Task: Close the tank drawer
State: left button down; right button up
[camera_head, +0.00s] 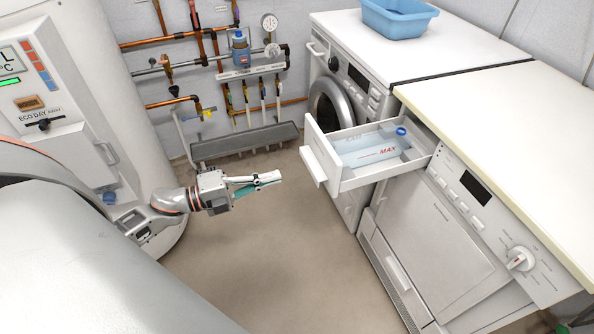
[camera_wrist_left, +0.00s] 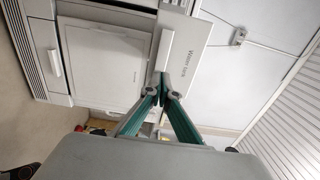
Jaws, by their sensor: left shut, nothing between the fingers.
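The white tank drawer (camera_head: 322,158) is pulled out from the upper left of the dryer (camera_head: 440,235) in the head view. A clear tank (camera_head: 365,149) marked MAX, with a blue cap, sits inside it. The drawer front, printed "Water tank", shows in the left wrist view (camera_wrist_left: 185,57). My left gripper (camera_head: 277,177) is left of the drawer front in the head view, fingers pointing toward it. Its green-padded fingers are shut and empty, and a gap shows between them and the front. In the wrist view the fingertips (camera_wrist_left: 157,88) overlap the front's edge. My right gripper is not in view.
A washing machine (camera_head: 345,60) with a blue basin (camera_head: 398,17) on top stands behind the dryer. Copper pipes (camera_head: 165,40) and a grey trough (camera_head: 245,140) line the back wall. A boiler (camera_head: 75,95) stands at left. The floor (camera_head: 280,250) between is clear.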

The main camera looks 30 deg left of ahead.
aim_at(309, 169)
pick_arm(q)
jog(key=x, duration=0.7)
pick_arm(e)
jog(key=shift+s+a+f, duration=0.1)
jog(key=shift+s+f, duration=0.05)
